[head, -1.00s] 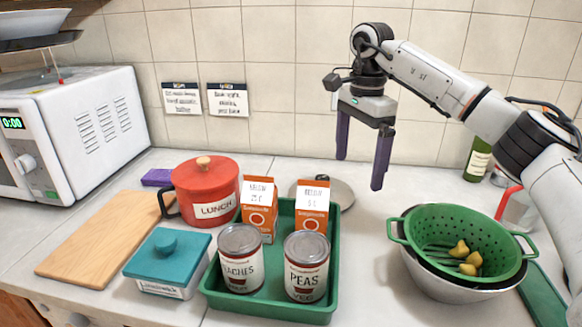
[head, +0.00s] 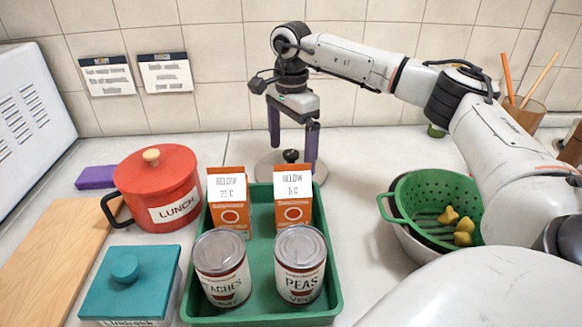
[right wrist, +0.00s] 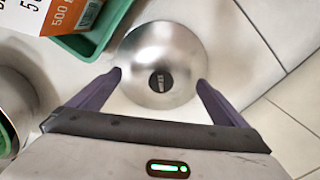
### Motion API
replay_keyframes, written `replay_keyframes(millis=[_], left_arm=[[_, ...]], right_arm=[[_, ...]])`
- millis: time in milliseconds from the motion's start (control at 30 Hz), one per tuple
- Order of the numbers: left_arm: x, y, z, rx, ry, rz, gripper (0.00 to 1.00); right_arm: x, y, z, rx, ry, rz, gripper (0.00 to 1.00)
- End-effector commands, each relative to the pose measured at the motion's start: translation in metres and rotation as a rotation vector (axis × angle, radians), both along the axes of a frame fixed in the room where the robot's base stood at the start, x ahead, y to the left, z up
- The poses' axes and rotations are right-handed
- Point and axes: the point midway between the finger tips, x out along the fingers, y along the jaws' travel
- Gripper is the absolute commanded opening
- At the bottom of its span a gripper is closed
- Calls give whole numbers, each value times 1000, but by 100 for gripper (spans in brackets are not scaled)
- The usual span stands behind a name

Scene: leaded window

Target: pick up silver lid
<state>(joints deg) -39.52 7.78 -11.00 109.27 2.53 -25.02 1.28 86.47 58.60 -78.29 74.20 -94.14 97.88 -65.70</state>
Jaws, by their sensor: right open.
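The silver lid (head: 268,164) lies on the counter behind the green tray, its black knob (head: 291,156) upward. In the head view the cartons and my gripper hide part of it. The right wrist view shows the round lid (right wrist: 160,48) whole, with its dark knob (right wrist: 161,81) between my fingers. My right gripper (head: 293,160) is open above the lid, its purple fingers pointing down on either side of the knob; the fingertips also show in the right wrist view (right wrist: 160,78). I cannot tell whether they touch the lid. My left gripper is not in view.
A green tray (head: 262,255) holds two cartons and two cans close in front of the lid. A red pot (head: 157,187) stands left. A green colander (head: 415,196) in a bowl stands right. The tiled wall (head: 220,110) is close behind.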

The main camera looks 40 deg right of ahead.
Motion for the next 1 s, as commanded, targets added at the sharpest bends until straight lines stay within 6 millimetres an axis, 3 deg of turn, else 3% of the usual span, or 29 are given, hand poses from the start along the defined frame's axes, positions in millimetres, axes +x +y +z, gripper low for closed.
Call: replay_keyframes(millis=[100, 367, 867, 1000], left_arm=[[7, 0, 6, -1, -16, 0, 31], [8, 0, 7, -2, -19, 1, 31], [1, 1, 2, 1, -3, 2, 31], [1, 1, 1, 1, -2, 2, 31]], right_arm=[[0, 0, -12, -1, 1, 0, 97], [0, 0, -15, 0, -1, 0, 97], [-1, -1, -18, -2, 5, 0, 15], [-2, -1, -20, -3, 8, 0, 14]])
